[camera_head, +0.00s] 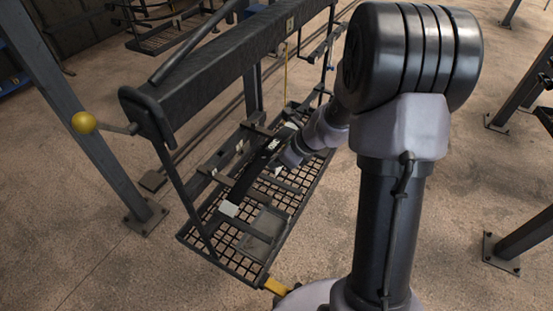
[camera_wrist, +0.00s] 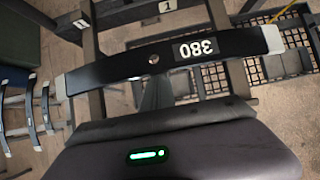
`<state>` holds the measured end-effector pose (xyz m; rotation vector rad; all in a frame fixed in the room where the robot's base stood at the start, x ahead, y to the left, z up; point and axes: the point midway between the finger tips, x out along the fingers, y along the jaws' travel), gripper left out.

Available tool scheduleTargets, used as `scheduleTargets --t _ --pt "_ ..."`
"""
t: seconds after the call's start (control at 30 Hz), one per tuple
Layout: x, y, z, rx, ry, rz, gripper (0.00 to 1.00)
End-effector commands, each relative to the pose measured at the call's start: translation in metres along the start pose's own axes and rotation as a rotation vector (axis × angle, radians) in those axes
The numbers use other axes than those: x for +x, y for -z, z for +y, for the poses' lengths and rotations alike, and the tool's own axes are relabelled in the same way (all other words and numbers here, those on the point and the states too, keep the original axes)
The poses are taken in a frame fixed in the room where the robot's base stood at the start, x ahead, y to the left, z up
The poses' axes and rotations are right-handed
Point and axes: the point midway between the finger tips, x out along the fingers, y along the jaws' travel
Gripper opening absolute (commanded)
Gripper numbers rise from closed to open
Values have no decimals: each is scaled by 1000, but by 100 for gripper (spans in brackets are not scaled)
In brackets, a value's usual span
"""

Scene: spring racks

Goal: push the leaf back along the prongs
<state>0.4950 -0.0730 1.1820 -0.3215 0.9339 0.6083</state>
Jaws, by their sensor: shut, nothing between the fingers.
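The leaf (camera_wrist: 120,70) is a dark, slightly curved bar with pale ends and a "380" label. It lies across two parallel prongs, the left prong (camera_wrist: 97,102) and the right prong (camera_wrist: 236,75). In the head view the leaf (camera_head: 248,178) runs lengthwise above the mesh tray, with one white end toward the front. My gripper (camera_wrist: 156,82) is shut and empty, at the near edge of the leaf close to its middle hole. I cannot tell whether it touches the leaf. In the head view my wrist partly covers the leaf's far part, and the fingertips are not clear.
A mesh tray (camera_head: 245,262) hangs below, with a grey plate (camera_head: 262,232) on it. A heavy dark beam (camera_head: 215,65) runs above the leaf. A lever with a yellow knob (camera_head: 84,123) sticks out at the left. Further curved leaves (camera_wrist: 45,108) show at the left in the wrist view.

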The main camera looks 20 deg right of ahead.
Motion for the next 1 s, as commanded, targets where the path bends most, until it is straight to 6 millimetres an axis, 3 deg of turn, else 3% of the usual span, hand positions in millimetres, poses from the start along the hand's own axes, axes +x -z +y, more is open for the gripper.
scheduleTargets --t 1.0 --pt "23 -34 0 0 -1 0 0"
